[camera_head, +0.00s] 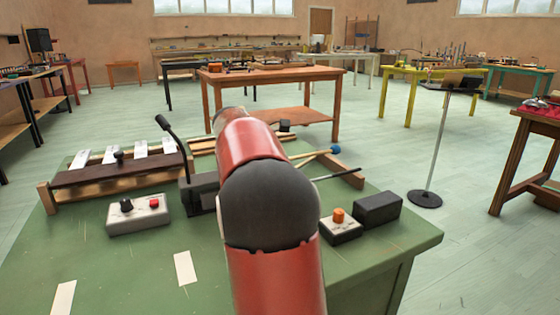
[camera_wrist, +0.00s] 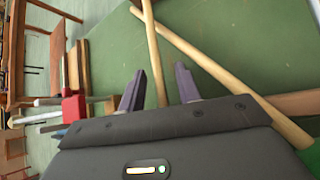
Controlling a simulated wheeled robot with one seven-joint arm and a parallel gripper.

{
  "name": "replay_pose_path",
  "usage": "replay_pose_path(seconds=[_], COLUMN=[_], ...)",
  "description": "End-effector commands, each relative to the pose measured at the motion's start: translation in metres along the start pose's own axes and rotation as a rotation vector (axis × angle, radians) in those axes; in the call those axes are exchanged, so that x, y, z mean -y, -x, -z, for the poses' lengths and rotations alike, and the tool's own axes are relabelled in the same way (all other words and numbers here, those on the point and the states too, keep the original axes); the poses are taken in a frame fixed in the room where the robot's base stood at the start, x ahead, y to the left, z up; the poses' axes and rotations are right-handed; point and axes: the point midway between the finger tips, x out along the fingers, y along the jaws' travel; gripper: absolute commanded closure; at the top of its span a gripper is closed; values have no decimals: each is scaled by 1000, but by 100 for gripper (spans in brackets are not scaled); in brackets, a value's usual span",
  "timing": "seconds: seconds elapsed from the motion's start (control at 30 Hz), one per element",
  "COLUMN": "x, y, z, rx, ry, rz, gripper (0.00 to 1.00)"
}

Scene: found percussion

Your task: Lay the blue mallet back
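In the head view a mallet with a blue head (camera_head: 336,149) and a pale wooden shaft lies at the right of the green table (camera_head: 145,262), close to a wooden bar. My arm hides the rest of its shaft and my gripper. In the wrist view my gripper (camera_wrist: 158,88) is open, its two dark fingers apart. A pale wooden stick (camera_wrist: 153,50) runs between the fingers, with clear gaps beside it. Its ends are hidden, so I cannot tell whether it is the blue mallet's. A second stick (camera_wrist: 225,75) crosses to the right toward a green end (camera_wrist: 312,158).
A wooden frame with white bars (camera_head: 140,150) stands at the table's left. A grey box with knobs (camera_head: 139,214), an orange-knob box (camera_head: 340,227) and a black box (camera_head: 377,208) stand nearer. A black gooseneck (camera_head: 172,134) rises beside my arm. The front left of the table is mostly clear.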

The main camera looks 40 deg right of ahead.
Motion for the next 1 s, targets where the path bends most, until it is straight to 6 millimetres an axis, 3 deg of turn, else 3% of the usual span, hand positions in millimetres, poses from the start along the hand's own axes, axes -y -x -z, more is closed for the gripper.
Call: replay_pose_path(seconds=[0.33,0.7,1.0], x=[-1,-1,0], y=[6,64,78], z=[0,0,0], rx=[-1,-1,0], ry=[0,0,0], rz=[-2,-3,0], gripper=[66,66,66])
